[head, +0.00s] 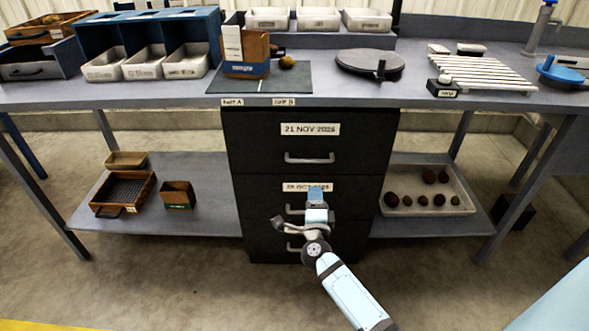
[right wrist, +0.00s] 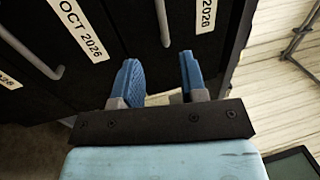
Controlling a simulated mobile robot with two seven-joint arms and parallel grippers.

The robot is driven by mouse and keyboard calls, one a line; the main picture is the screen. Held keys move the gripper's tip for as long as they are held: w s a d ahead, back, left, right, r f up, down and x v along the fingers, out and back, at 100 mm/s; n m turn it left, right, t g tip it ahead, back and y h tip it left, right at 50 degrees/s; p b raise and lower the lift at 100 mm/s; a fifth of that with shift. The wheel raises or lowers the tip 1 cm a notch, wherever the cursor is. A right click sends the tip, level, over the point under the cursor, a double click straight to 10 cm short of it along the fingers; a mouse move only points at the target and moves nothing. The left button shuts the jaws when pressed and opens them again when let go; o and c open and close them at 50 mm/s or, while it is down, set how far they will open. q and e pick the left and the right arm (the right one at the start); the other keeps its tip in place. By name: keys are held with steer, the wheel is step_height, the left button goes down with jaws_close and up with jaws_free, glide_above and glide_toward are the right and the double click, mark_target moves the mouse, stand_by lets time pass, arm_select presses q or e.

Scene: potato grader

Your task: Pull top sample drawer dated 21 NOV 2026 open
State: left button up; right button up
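The top sample drawer (head: 265,140) is dark, labelled 21 NOV 2026 (head: 310,129), and looks shut. Its bar handle (head: 310,158) is below the label; it also shows in the right wrist view (right wrist: 162,22). My right gripper (head: 316,192) is in front of the second drawer's label, lower than the top handle. In the right wrist view its blue fingers (right wrist: 158,62) are apart and empty, with the top handle ahead of the gap and apart from them. My left gripper is not in view.
Below is a second drawer with an OCT 2026 label (right wrist: 82,28), partly hidden by my right arm in the head view. The worktop (head: 420,98) overhangs the drawers. A tray of potatoes (head: 455,180) is on the right lower shelf, brown boxes (head: 178,195) on the left.

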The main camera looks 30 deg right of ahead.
mark_target(314, 161)
steer(key=b+x, duration=0.2)
steer(key=x, duration=1.1)
steer(key=shift+d, duration=0.2)
steer(key=shift+w+d, duration=0.1)
steer(key=shift+w, duration=0.05)
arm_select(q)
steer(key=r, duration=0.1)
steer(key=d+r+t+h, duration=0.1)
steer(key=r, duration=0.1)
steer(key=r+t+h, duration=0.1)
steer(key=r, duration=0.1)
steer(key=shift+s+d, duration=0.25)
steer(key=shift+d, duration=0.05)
arm_select(e)
jaws_close()
